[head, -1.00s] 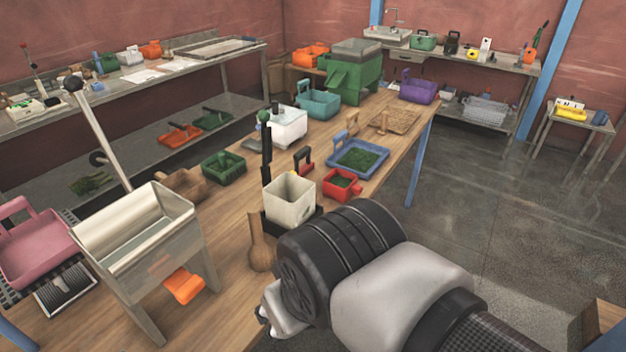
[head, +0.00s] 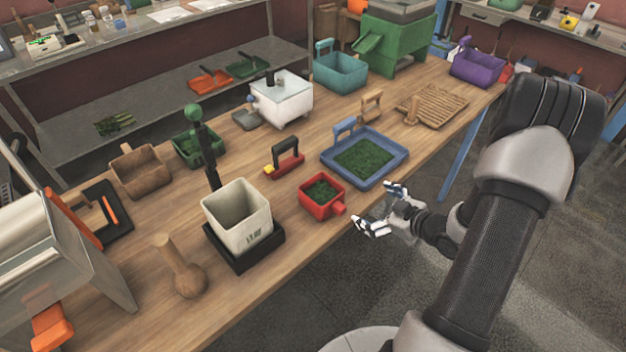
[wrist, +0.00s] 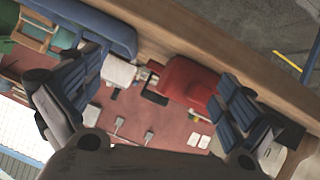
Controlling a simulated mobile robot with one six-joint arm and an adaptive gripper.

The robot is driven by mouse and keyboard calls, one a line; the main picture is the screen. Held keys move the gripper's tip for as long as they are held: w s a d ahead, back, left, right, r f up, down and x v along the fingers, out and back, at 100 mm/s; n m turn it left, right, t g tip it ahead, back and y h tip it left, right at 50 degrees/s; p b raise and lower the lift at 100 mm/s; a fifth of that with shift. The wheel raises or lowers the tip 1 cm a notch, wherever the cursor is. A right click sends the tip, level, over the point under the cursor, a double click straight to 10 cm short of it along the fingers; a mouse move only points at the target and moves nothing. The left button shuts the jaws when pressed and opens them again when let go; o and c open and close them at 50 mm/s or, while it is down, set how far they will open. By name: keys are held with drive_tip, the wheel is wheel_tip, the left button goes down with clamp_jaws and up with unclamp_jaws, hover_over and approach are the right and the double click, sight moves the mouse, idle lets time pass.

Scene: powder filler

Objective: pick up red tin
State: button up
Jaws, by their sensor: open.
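The red tin (head: 322,197) is a small square open box with green contents and a short red handle at its lower right. It stands on the wooden table near the front edge. My gripper (head: 381,207) is open and empty, just right of the tin's handle and apart from it. In the wrist view the red tin (wrist: 188,82) shows beyond and between the open fingers (wrist: 155,105), close to the table edge.
A blue tray (head: 394,171) of green material stands just behind the tin. Floor is clear in front of the table edge.

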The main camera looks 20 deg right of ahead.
sight(345, 212)
drive_tip(key=s+a+f+m+t+y, duration=0.25)
drive_tip(key=s+a+t, duration=0.2)
drive_tip(key=s, duration=0.25)
drive_tip(key=shift+n+t+y, duration=0.25)
drive_tip(key=shift+y, duration=0.1)
drive_tip(key=x, duration=0.4)
drive_tip(key=b+x, duration=0.1)
drive_tip(key=x, duration=0.3)
drive_tip(key=b+x, duration=0.1)
drive_tip(key=x, duration=0.3)
drive_tip(key=shift+d+r, duration=0.1)
drive_tip(key=shift+r, duration=0.25)
drive_tip(key=x, duration=0.2)
drive_tip(key=b+x, duration=0.1)
drive_tip(key=x, duration=0.1)
drive_tip(key=shift+a+r, duration=0.15)
drive_tip(key=shift+a, duration=0.15)
drive_tip(key=shift+w+a, duration=0.1)
drive_tip(key=shift+w, duration=0.4)
drive_tip(key=shift+c, duration=0.4)
drive_tip(key=c, duration=1)
